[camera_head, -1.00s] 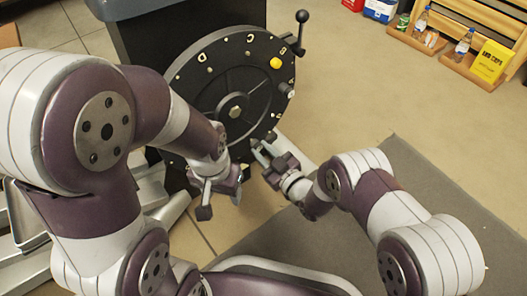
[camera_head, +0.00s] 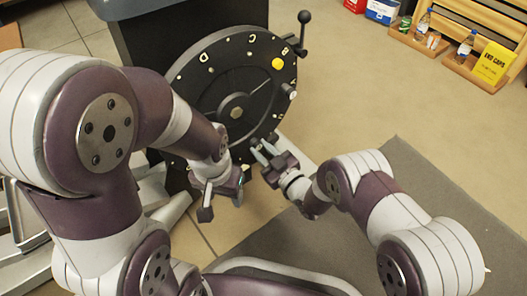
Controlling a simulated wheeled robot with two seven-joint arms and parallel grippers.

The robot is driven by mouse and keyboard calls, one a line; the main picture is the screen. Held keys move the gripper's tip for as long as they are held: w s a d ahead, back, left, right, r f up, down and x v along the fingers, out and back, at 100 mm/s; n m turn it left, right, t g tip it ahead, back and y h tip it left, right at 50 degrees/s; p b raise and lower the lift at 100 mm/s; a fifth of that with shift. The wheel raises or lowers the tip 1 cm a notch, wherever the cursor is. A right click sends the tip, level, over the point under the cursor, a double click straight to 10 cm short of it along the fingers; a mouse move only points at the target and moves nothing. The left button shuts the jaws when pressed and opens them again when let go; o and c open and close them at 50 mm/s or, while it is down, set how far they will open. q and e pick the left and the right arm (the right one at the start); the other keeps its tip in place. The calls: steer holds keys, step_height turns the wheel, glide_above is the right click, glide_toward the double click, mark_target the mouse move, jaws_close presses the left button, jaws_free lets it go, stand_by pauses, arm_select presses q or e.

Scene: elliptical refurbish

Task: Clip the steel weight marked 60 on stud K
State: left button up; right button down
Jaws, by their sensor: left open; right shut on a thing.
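The black round disc (camera_head: 195,112) leans at the centre, with pale letters around its rim; C and D are legible near the top, while K cannot be made out. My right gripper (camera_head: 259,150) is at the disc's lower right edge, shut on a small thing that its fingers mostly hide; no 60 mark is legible. I cannot tell whether that thing touches the disc. My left gripper (camera_head: 210,198) is open, below the disc's lower edge, its fingers partly hidden.
A yellow knob (camera_head: 278,63) and a pale cylinder (camera_head: 290,93) sit on the disc's right side. A black lever (camera_head: 303,18) stands at its upper right. Wooden trays with bottles and a yellow END CAPS box (camera_head: 492,62) are far right. Floor between is clear.

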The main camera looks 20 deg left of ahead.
steer(key=c, duration=0.8)
jaws_free()
steer(key=p+v, duration=0.7)
steer(key=v, duration=0.5)
steer(key=shift+s+d, duration=0.25)
